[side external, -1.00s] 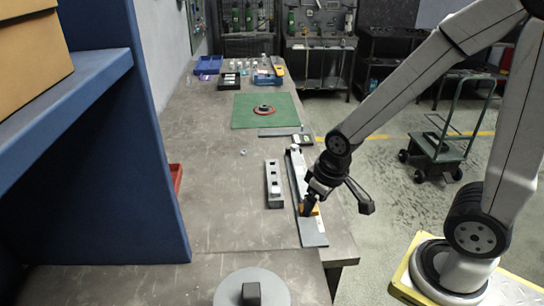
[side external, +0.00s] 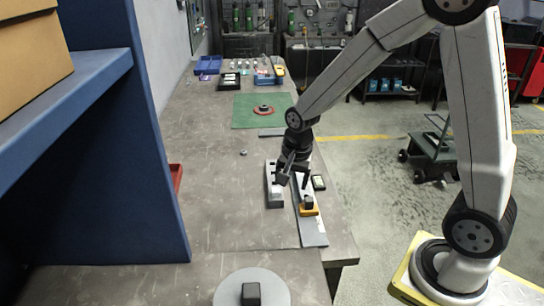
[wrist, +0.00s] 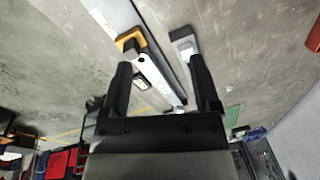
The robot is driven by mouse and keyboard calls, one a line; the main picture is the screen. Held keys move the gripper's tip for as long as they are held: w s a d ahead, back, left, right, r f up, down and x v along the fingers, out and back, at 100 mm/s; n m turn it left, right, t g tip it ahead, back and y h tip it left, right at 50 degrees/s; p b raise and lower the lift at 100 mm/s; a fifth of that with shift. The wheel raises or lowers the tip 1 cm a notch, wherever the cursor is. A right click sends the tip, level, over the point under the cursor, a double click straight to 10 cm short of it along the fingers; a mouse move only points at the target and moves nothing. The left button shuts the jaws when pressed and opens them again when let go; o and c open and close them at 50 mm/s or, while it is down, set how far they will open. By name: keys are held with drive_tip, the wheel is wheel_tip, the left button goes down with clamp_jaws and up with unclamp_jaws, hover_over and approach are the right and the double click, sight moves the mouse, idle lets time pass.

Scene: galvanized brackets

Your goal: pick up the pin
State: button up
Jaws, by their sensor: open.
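I cannot tell for certain which piece is the pin. A small grey round piece (side external: 243,153) lies alone on the bench. A yellow and black piece (side external: 309,208) sits on the rail and also shows in the wrist view (wrist: 131,39). My gripper (side external: 294,180) is open and empty, above the block and rail, and hides part of both. In the wrist view my fingers (wrist: 161,75) spread apart with the rail and the block (wrist: 184,42) beyond them.
A blue bin (side external: 208,64) stands at the back left. A blue shelf panel (side external: 150,200) rises at the left.

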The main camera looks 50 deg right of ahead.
sight(276, 190)
drive_tip(key=w+d+f+m, duration=0.1)
drive_tip(key=w+m, duration=0.1)
drive_tip(key=m, duration=0.2)
drive_tip(key=w+d+f+m, duration=0.1)
drive_tip(key=w+d+m, duration=0.1)
drive_tip(key=w+m, duration=0.1)
drive_tip(key=w+d+f+m+g, duration=0.1)
drive_tip(key=w+d+m, duration=0.1)
drive_tip(key=m, duration=0.4)
drive_tip(key=shift+w+f, duration=0.15)
drive_tip(key=shift+w, duration=0.4)
drive_tip(key=shift+w+d+f+m, duration=0.25)
drive_tip(key=shift+w+m, duration=0.15)
drive_tip(key=shift+m, duration=0.5)
drive_tip(key=shift+f, duration=1.3)
drive_tip(key=shift+w+f, duration=0.2)
drive_tip(key=shift+f, duration=2.4)
drive_tip(key=shift+c, duration=0.2)
clamp_jaws()
